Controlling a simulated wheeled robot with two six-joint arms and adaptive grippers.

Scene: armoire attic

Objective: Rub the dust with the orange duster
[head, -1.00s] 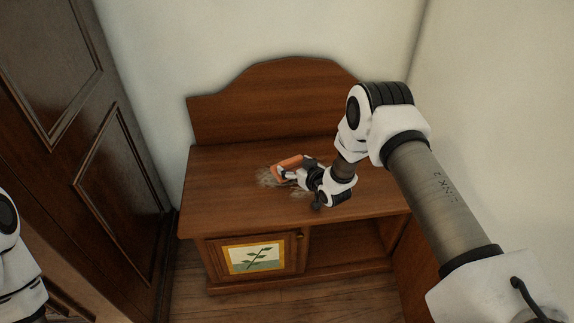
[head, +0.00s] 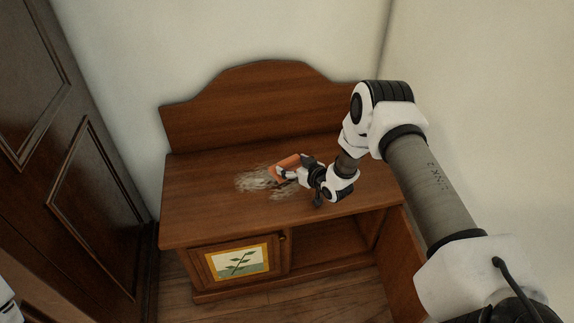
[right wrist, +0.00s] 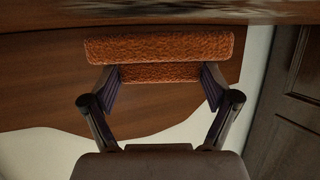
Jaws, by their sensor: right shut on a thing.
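The orange duster (head: 289,166) is a rough-textured block just above or on the cabinet top; I cannot tell whether it touches. My right gripper (head: 283,176) is shut on it; in the right wrist view, both fingers (right wrist: 160,92) grip the narrower part of the duster (right wrist: 160,48). The pale grey dust (head: 254,181) lies in a streaky patch on the cabinet top, mostly left of and below the duster in the head view. Dust (right wrist: 200,10) also shows at the top of the right wrist view. The duster and gripper hide part of the patch. My left gripper is out of view.
The wooden cabinet (head: 205,215) has a curved backboard (head: 265,100) against a pale wall. Its front has a small door with a leaf picture (head: 240,262) and an open shelf space. A dark panelled armoire (head: 90,190) stands at the left. The cabinet top is otherwise clear.

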